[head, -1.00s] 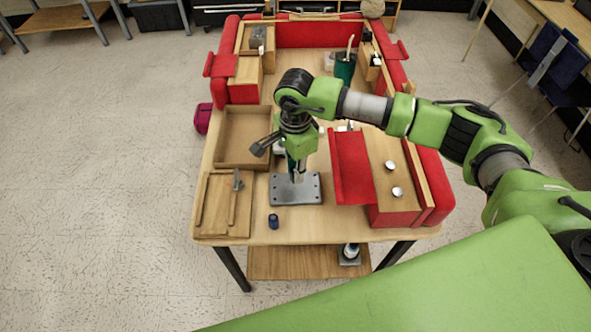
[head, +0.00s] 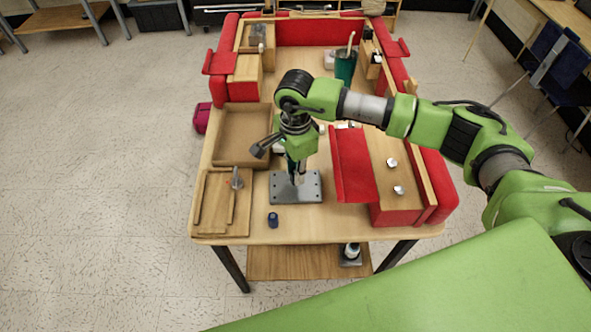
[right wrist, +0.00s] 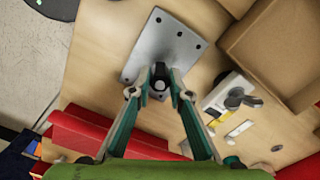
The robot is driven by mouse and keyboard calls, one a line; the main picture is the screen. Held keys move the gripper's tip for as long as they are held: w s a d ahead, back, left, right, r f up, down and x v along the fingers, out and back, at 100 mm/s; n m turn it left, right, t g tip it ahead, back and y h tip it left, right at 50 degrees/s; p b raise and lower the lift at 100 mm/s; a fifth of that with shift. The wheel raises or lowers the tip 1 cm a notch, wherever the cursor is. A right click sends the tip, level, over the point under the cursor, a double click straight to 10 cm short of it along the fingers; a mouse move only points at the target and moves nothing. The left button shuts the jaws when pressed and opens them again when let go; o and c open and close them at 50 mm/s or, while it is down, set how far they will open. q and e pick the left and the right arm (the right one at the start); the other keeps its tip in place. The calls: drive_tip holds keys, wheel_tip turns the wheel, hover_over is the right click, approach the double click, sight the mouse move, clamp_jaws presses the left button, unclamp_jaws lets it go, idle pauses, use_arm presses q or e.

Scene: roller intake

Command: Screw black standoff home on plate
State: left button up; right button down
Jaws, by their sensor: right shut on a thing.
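The grey plate (head: 282,190) with holes near its corners lies flat on the table; it also shows in the right wrist view (right wrist: 152,44). My right gripper (head: 296,179) points down over the plate's middle. In the right wrist view its two fingers (right wrist: 160,84) close around a small black standoff (right wrist: 160,78). The standoff stands at the plate's near part in that view. In the head view the fingers hide most of it, and I cannot tell whether its lower end is seated. My left gripper is not in view.
A small dark blue cylinder (head: 272,220) stands in front of the plate. A wooden tray (head: 242,135) and a wooden board (head: 215,215) lie to the left. A red-sided box (head: 398,210) stands right. A green cup (head: 344,68) is behind.

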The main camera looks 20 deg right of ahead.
idle(0.4)
drive_tip(key=shift+b, duration=0.3)
idle(0.5)
drive_tip(key=shift+f+b, duration=0.7)
drive_tip(key=shift+b, duration=0.3)
idle(0.4)
drive_tip(key=m, duration=0.4)
drive_tip(key=shift+m, duration=0.4)
